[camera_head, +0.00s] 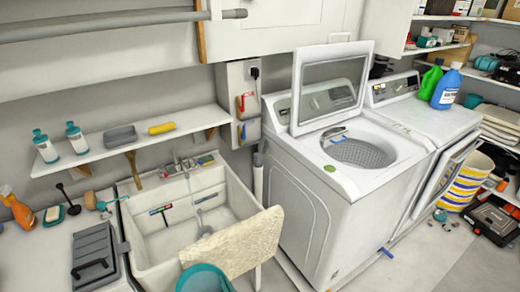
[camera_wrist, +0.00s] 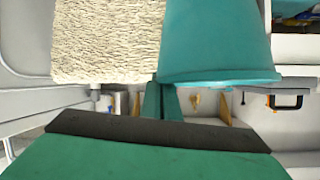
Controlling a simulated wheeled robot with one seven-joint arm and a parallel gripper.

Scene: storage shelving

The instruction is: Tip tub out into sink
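The teal tub (camera_head: 205,279) is at the bottom edge of the head view, in front of the sink, its lower part cut off by the frame. In the wrist view the tub (camera_wrist: 216,42) fills the upper middle, its rim towards my gripper (camera_wrist: 164,86). My green fingers are close together at the tub's rim and appear shut on it. My gripper does not show in the head view. The white sink (camera_head: 137,228) stands behind the tub, its basin open. What the tub holds is hidden.
A cream shaggy cloth (camera_head: 236,241) hangs at the sink's front right, beside the tub; it also shows in the wrist view (camera_wrist: 106,40). A grey toolbox (camera_head: 93,258) is on the left counter. A washer (camera_head: 315,200) with raised lid stands right. A shelf (camera_head: 130,142) is above the sink.

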